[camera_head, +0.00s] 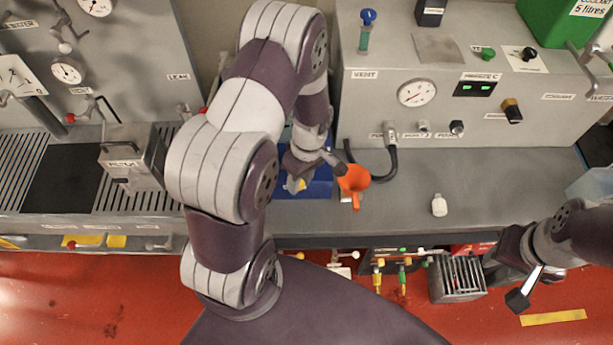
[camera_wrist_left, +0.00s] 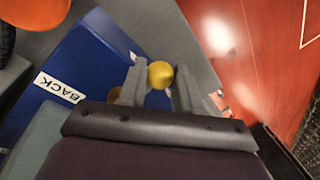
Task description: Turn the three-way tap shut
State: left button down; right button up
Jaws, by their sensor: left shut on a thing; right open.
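My left gripper (camera_head: 297,180) is over the blue tray (camera_head: 318,186) on the bench, partly hidden by its own arm in the head view. In the left wrist view the two grey fingers of this gripper (camera_wrist_left: 157,82) are shut on a round yellow knob (camera_wrist_left: 160,74). The knob's lower part is hidden, and I cannot tell what it is joined to. My right gripper (camera_head: 513,288) is open at the lower right, past the bench's front edge. I cannot tell for certain which fitting is the three-way tap.
A black hose (camera_head: 385,164) and a small white bottle (camera_head: 439,205) are further right. Below the bench edge are yellow and green fittings (camera_head: 404,268) and a finned grey box (camera_head: 458,278).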

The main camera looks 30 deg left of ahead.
pick_arm(q)
jog(key=shift+a+r+m, duration=0.2)
jog(key=shift+a+m, duration=0.3)
jog(key=shift+m, duration=0.3)
jog(key=c, duration=0.9)
grip_release()
jog(key=shift+c, duration=0.2)
jog(key=shift+o, duration=0.8)
jog(key=shift+s, duration=0.2)
notch_tip(320, 180, up, 12)
jog(key=w+d+b, duration=0.1)
jog(key=w+b, duration=0.1)
jog(key=b, duration=0.1)
jog(key=shift+r, duration=0.2)
